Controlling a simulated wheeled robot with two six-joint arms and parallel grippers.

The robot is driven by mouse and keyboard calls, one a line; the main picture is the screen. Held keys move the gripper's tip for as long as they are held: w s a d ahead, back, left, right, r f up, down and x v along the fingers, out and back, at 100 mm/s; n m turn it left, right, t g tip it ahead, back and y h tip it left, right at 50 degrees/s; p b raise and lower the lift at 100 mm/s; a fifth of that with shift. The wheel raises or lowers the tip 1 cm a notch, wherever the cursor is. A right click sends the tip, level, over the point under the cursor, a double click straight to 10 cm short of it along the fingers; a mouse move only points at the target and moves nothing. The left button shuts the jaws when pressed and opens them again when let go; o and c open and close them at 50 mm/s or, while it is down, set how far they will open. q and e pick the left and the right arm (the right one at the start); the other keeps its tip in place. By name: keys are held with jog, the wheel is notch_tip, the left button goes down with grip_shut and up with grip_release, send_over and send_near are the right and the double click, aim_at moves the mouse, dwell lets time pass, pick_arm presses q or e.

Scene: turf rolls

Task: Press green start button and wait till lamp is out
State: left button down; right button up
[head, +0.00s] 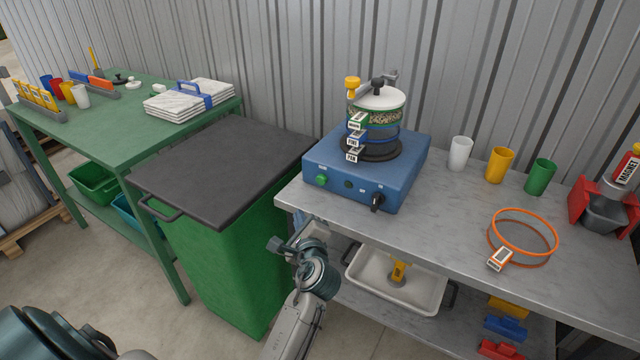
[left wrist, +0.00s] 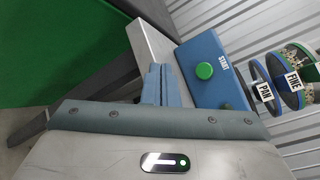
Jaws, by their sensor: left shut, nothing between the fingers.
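The blue shaker base (head: 400,172) stands on the grey bench with a stack of labelled sieves (head: 378,125) on it. On its front are the green start button (head: 321,180), a small dark green round lamp (head: 348,184) that looks unlit, and a black knob (head: 377,201). My left gripper (head: 300,240) is shut and empty, in front of the bench edge, below and apart from the button. In the left wrist view the shut fingers (left wrist: 156,82) point beside the start button (left wrist: 204,71), with a gap between. My right gripper is out of view.
A green bin (head: 235,265) with a dark lid stands left of the bench. A white tray (head: 365,290) sits on the shelf below.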

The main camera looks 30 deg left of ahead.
aim_at(321, 180)
pick_arm(q)
jog(key=r, duration=0.2)
jog(key=shift+s+a+r+y, duration=0.25)
jog(key=shift+s+r+y, duration=0.1)
jog(key=shift+r+y, duration=0.05)
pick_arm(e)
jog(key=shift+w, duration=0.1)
pick_arm(q)
jog(key=w+b, duration=0.3)
jog(key=w, duration=0.4)
jog(key=shift+w+d, duration=0.15)
jog(key=shift+w, duration=0.75)
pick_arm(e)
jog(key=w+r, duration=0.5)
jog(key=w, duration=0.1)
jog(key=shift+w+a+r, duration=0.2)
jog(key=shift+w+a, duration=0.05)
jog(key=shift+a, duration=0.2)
pick_arm(q)
jog(key=shift+w, duration=0.1)
jog(key=shift+w, duration=0.35)
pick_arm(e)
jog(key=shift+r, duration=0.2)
